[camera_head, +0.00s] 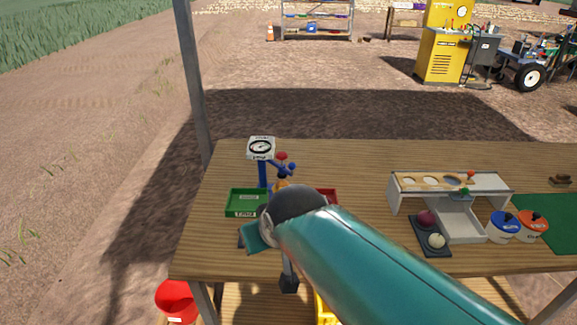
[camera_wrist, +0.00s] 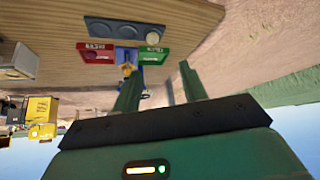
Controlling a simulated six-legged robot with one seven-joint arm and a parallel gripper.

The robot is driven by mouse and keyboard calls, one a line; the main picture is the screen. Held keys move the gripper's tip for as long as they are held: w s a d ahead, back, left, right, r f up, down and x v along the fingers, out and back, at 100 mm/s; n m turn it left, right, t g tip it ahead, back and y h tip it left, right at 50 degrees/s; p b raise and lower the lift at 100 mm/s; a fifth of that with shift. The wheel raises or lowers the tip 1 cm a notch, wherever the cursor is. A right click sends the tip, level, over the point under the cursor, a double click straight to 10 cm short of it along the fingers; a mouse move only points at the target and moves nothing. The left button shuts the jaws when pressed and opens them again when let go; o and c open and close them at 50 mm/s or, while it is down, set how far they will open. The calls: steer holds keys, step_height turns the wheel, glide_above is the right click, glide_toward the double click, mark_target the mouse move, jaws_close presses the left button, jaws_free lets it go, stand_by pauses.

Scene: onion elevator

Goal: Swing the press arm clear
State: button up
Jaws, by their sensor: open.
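The press stands on the wooden table at the left in the head view, with a blue post (camera_head: 262,173), a white dial head (camera_head: 261,148) and a blue press arm (camera_head: 280,167) reaching right. A red knob (camera_head: 282,156) and a small blue ball (camera_head: 292,167) show at the arm. A yellow-orange piece (camera_head: 281,186) sits below it, partly hidden by my arm. In the wrist view, which is upside down, my gripper (camera_wrist: 160,88) is open, its two green fingers wide apart with nothing seen between them. The yellow piece (camera_wrist: 127,70) shows near the left finger. The press arm is unclear there.
A green tray (camera_head: 246,197) and a red tray (camera_head: 327,196) flank the post. A white stand with holes (camera_head: 450,184), a dark plate with two round items (camera_head: 430,236), a blue-lidded pot (camera_head: 503,225) and an orange-lidded pot (camera_head: 533,225) stand right. A metal pole (camera_head: 190,80) rises behind the table.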

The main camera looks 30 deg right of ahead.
steer(key=w+d+f+t+h, duration=0.1)
steer(key=w+d+f+t, duration=0.2)
steer(key=w, duration=0.4)
steer(key=w+d+f+t+h, duration=0.1)
steer(key=w+d+f+t, duration=0.1)
steer(key=w+d, duration=0.45)
steer(key=m+t+h, duration=0.1)
steer(key=t+h, duration=0.2)
steer(key=t, duration=0.2)
glide_toward(293, 168)
steer(key=x, duration=1.1)
steer(key=shift+w+f, duration=0.1)
jaws_close()
